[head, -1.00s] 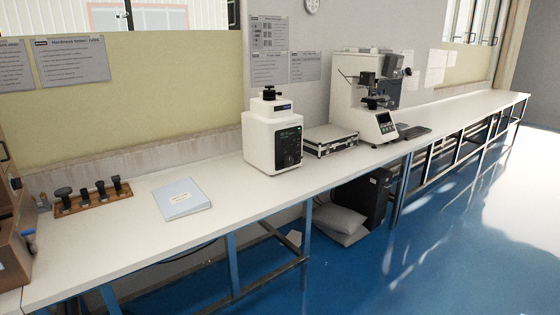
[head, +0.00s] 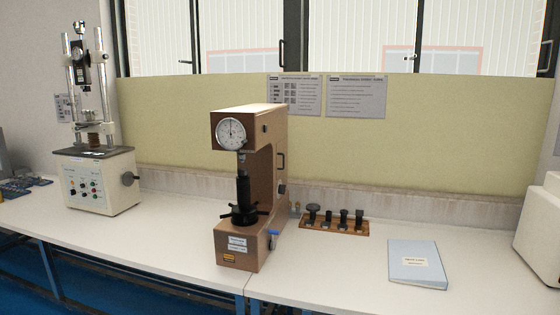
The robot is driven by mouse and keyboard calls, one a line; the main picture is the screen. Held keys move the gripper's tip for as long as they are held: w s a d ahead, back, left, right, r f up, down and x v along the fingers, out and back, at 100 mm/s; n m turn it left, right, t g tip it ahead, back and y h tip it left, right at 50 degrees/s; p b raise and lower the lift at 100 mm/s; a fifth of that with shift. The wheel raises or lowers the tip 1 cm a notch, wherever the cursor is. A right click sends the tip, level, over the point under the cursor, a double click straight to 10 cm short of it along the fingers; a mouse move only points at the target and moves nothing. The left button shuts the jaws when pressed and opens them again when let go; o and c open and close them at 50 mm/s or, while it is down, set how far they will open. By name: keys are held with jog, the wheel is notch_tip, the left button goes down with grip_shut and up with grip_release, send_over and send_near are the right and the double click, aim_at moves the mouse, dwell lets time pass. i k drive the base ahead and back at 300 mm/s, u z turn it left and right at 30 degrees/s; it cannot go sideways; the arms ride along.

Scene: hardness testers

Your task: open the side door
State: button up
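A brown hardness tester (head: 262,150) with a round dial (head: 231,133) stands on the white bench in the middle of the head view. Its front and right side face me. A small dark handle (head: 281,160) is on its right side, with a dark knob (head: 282,189) below it. The side panel around the handle looks flush; I cannot make out a door edge or gap. My gripper is not in view.
A wooden rack (head: 335,226) with several dark parts and a blue folder (head: 417,264) lie right of the tester. A test stand (head: 100,175) is at left and part of a white machine (head: 541,230) at right. Bare bench (head: 165,240) lies left of the tester.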

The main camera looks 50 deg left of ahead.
aim_at(280, 146)
jog(key=u, duration=0.5)
jog(key=i, duration=0.55)
jog(key=u, duration=1)
jog(key=i, duration=1.1)
jog(key=u, duration=0.7)
jog(key=k, duration=0.85)
jog(key=u, duration=0.4)
